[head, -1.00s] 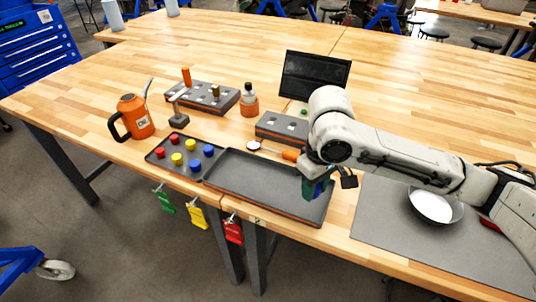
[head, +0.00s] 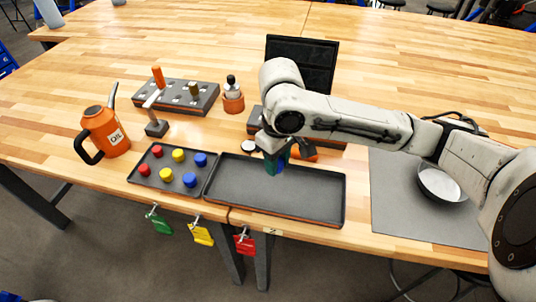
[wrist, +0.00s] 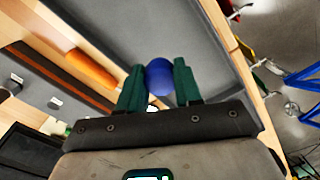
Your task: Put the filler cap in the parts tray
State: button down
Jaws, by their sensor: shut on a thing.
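My gripper (head: 275,165) points down over the far edge of the long dark tray (head: 318,205), which looks like the parts tray and is empty. In the wrist view my green fingers (wrist: 158,85) are shut on a blue round cap (wrist: 159,78), which I take to be the filler cap. The cap is between the fingertips, with the tray's grey floor (wrist: 215,60) behind it. In the head view the cap is mostly hidden by the fingers, and its height above the tray is hard to tell.
A smaller tray (head: 150,182) with red, yellow and blue caps sits left of the long tray. An orange oil can (head: 104,132), a grey block (head: 180,97), a dark screen (head: 312,62) and an orange handle (head: 303,154) stand around. A bowl (head: 440,184) rests on the grey mat (head: 395,200).

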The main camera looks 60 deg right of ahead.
aim_at(276, 189)
jog(key=shift+f+b, duration=3.45)
jog(key=shift+f, duration=0.6)
jog(key=shift+f, duration=0.35)
jog(key=c, duration=0.5)
grip_release()
notch_tip(276, 189, up, 7)
jog(key=p, duration=0.6)
jog(key=shift+r, duration=0.1)
jog(key=shift+s, duration=0.1)
